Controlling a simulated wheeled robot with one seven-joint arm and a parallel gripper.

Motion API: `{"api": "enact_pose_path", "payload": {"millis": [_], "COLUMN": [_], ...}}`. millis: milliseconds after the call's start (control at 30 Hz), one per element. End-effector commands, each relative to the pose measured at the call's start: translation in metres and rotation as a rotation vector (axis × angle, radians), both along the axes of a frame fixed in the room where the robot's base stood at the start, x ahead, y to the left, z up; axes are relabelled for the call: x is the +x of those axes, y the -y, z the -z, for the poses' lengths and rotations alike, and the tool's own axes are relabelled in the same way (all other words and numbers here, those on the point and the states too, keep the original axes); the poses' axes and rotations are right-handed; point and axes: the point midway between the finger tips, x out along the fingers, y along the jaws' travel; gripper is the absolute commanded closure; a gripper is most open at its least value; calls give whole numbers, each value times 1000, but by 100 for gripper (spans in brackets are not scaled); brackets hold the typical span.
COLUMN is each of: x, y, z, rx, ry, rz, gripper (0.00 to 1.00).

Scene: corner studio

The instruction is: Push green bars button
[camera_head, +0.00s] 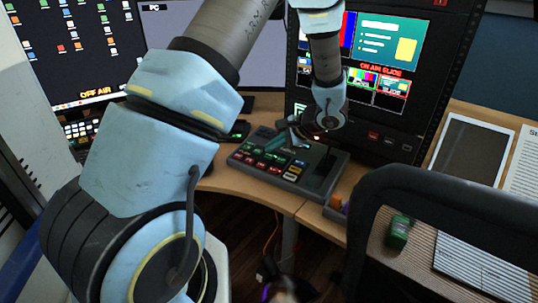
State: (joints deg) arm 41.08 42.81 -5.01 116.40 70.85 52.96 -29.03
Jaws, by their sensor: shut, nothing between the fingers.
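A dark control panel (322,187) with rows of small red, green and pale buttons (272,158) lies on the wooden desk. Some buttons are green, but their labels are too small to read, so I cannot tell which is the green bars button. My gripper (274,146) is over the back of the panel, pointing down and left toward the buttons. It is shut and holds nothing. I cannot tell whether its tip touches a button. The gripper and wrist hide part of the panel's back edge.
A monitor rack (392,125) stands behind the panel, its lower screen marked "ON AIR SLIDE". A screen (70,45) at left reads "OFF AIR". A black chair back (440,180) is at front right. A tablet (470,150) and green object (398,233) lie on the right desk.

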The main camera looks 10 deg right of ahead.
Motion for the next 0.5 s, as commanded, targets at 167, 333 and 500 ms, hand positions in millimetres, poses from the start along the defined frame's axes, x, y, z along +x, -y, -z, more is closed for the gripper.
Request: {"api": "enact_pose_path", "payload": {"millis": [167, 333, 500], "x": [0, 0, -1], "y": [0, 0, -1], "z": [0, -4, -18], "rx": [0, 0, -1], "ry": [0, 0, 1], "rz": [0, 0, 0], "gripper": [100, 100, 100]}}
